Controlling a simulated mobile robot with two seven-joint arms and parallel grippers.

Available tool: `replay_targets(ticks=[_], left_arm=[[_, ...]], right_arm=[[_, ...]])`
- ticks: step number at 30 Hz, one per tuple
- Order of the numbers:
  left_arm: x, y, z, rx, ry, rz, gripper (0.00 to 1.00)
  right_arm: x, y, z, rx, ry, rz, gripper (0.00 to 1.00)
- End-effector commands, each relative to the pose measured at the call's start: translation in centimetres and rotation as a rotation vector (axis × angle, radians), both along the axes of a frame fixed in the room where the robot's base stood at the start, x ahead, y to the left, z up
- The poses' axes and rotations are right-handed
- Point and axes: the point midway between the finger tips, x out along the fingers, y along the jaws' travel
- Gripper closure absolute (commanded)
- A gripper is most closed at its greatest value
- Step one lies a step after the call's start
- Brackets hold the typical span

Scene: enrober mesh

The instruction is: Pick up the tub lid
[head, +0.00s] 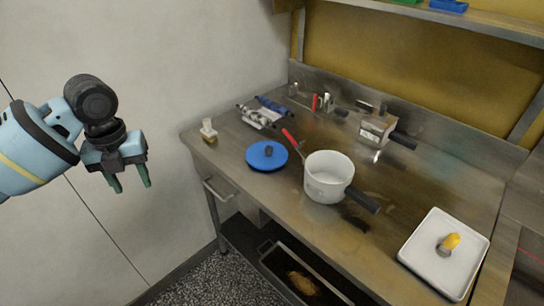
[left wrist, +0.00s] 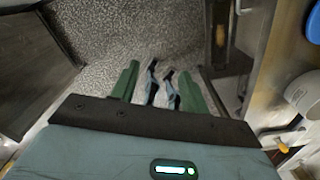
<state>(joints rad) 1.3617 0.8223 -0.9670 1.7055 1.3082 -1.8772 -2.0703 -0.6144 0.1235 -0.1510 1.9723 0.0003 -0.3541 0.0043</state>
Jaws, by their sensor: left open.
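Part of the blue lid (left wrist: 314,22) also shows at the top right edge of the left wrist view. My left gripper (head: 131,186) hangs at the left of the head view, in front of the wall and clear of the bench. Its green fingers (left wrist: 158,85) are apart with nothing between them. My right gripper is in neither view.
A white pot (head: 326,178) with a dark handle stands right of the lid, a red-handled tool (head: 292,141) just behind. A small pale item (head: 208,130) is at the bench's left corner. A white tray (head: 421,246) with a yellow-handled object lies at right.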

Motion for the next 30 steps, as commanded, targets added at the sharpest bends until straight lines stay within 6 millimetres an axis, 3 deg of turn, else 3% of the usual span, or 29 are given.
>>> replay_targets(ticks=[13, 17, 23, 30], left_arm=[[0.0, -0.1, -0.1, -0.001, 0.000, 0.002, 0.54], [0.1, -1.1, -1.7, -0.022, -0.009, 0.037, 0.54], [-0.1, -5.6, -8.4, -0.141, -0.054, 0.235, 0.54], [-2.1, -11.7, -17.0, -0.365, -0.085, 0.608, 0.54]], right_arm=[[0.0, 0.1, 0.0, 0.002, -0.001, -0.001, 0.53], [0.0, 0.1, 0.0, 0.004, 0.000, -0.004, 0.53], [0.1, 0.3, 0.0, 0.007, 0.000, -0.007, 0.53], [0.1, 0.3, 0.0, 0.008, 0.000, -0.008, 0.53]])
